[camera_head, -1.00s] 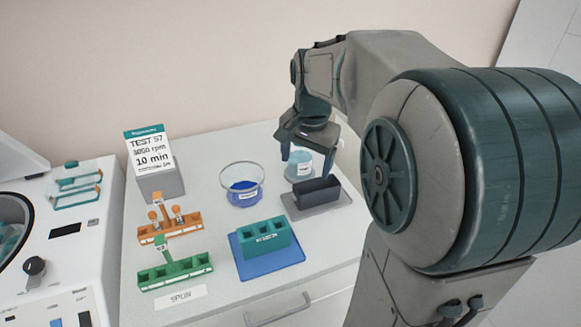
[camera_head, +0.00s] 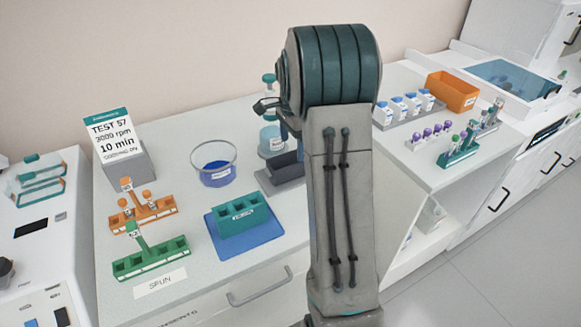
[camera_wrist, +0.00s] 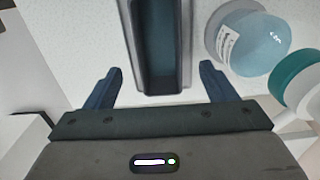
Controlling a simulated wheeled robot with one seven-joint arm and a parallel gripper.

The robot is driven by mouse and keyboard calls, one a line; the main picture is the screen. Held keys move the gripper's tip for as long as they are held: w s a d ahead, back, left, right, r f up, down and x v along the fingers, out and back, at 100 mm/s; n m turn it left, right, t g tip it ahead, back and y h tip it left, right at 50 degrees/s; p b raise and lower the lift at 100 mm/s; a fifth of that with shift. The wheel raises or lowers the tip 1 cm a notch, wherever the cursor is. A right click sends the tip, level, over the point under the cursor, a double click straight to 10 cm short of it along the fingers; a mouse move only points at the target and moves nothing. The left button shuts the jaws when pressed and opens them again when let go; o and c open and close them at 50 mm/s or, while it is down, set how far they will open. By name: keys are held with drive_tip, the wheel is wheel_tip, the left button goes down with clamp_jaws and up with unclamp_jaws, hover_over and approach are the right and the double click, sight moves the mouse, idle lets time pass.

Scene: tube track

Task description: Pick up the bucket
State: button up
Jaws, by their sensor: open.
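A dark grey, open-topped rectangular bucket (camera_head: 286,166) sits on a grey pad (camera_head: 268,184) at the back right of the left bench, partly hidden by my arm in the head view. In the wrist view the bucket (camera_wrist: 160,45) is at the top middle, its long side pointing away from me. My gripper (camera_wrist: 158,73) is open and empty, with one finger on either side of the bucket's near end. The fingers look apart from its walls; their height above it is hard to tell. In the head view my arm hides the fingers.
A clear jar (camera_wrist: 262,42) and a teal-capped bottle (camera_wrist: 298,85) stand close to the right finger. A teal rack (camera_head: 240,216) on a blue mat, a glass bowl (camera_head: 214,172), an orange rack (camera_head: 142,210) and a green rack (camera_head: 150,257) stand to the left.

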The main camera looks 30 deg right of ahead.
sight(291, 157)
drive_tip(key=shift+a+f+p, duration=0.15)
drive_tip(key=shift+f+p, duration=0.2)
drive_tip(key=shift+f, duration=1.3)
drive_tip(key=shift+a+f+p, duration=0.15)
drive_tip(key=shift+f+p, duration=0.2)
drive_tip(key=shift+f, duration=1.25)
drive_tip(key=c, duration=1.1)
drive_tip(key=shift+r, duration=0.15)
drive_tip(key=shift+r, duration=0.3)
wheel_tip(291, 157, up, 3)
drive_tip(key=shift+f+b, duration=0.1)
drive_tip(key=shift+b, duration=0.45)
drive_tip(key=s+d+r, duration=0.2)
drive_tip(key=d, duration=0.1)
drive_tip(key=s+d+r+b, duration=0.1)
drive_tip(key=d+r, duration=0.2)
drive_tip(key=d, duration=0.1)
drive_tip(key=s+d+r+b, duration=0.1)
drive_tip(key=s+d+r, duration=0.1)
drive_tip(key=d, duration=0.1)
drive_tip(key=shift+s+d+r, duration=0.15)
drive_tip(key=shift+s+r, duration=0.05)
drive_tip(key=shift+s, duration=0.1)
